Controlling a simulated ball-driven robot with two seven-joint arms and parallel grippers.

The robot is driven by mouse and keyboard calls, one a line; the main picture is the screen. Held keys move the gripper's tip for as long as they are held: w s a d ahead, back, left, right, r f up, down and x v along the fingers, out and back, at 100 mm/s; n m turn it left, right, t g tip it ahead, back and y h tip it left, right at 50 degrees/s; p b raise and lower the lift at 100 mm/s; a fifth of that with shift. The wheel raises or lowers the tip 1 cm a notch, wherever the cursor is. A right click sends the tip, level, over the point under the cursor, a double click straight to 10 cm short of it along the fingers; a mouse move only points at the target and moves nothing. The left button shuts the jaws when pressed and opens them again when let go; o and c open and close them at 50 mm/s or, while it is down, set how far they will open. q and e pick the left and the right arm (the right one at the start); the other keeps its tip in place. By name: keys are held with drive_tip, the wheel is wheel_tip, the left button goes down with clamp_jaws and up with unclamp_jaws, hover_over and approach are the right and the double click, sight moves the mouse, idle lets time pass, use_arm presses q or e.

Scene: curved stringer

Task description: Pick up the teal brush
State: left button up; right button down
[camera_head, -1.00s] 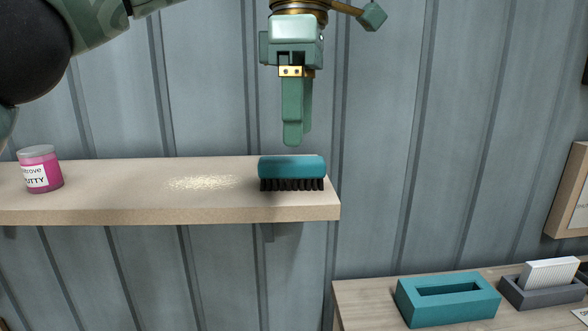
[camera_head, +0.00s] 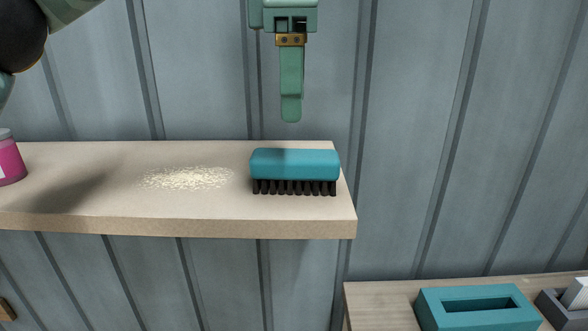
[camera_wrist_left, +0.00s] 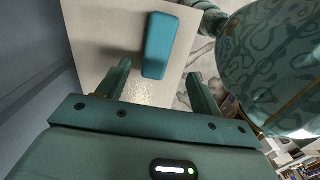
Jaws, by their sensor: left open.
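The teal brush (camera_head: 295,164) lies bristles down near the right end of a wall shelf (camera_head: 90,223). Its bristles are black. My left gripper (camera_head: 291,115) hangs above the brush, pointing down, with a clear gap between fingertips and brush. In the left wrist view the brush (camera_wrist_left: 159,45) shows beyond and between the two spread fingers of the left gripper (camera_wrist_left: 160,70), with nothing held. In the head view the fingers line up, so only one shows clearly. My right gripper is not in view.
A patch of pale crumbs (camera_head: 187,178) lies on the shelf left of the brush. A pink putty jar (camera_head: 10,161) stands at the far left. Below right, a bench (camera_head: 385,297) holds a teal tray with a slot (camera_head: 475,318) and a grey holder (camera_head: 556,306). A ribbed wall stands behind.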

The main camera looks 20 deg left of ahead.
sight(295, 153)
use_arm(q)
drive_tip(key=f, duration=0.2)
drive_tip(key=w+f, duration=0.1)
drive_tip(key=f, duration=0.1)
drive_tip(key=shift+f, duration=0.25)
drive_tip(key=f, duration=0.3)
drive_tip(key=shift+s+f, duration=0.3)
drive_tip(key=shift+s, duration=0.1)
drive_tip(key=shift+w+f, duration=0.1)
drive_tip(key=shift+f, duration=0.15)
drive_tip(key=shift+w+f, duration=0.1)
drive_tip(key=shift+w, duration=0.05)
drive_tip(key=c, duration=1.1)
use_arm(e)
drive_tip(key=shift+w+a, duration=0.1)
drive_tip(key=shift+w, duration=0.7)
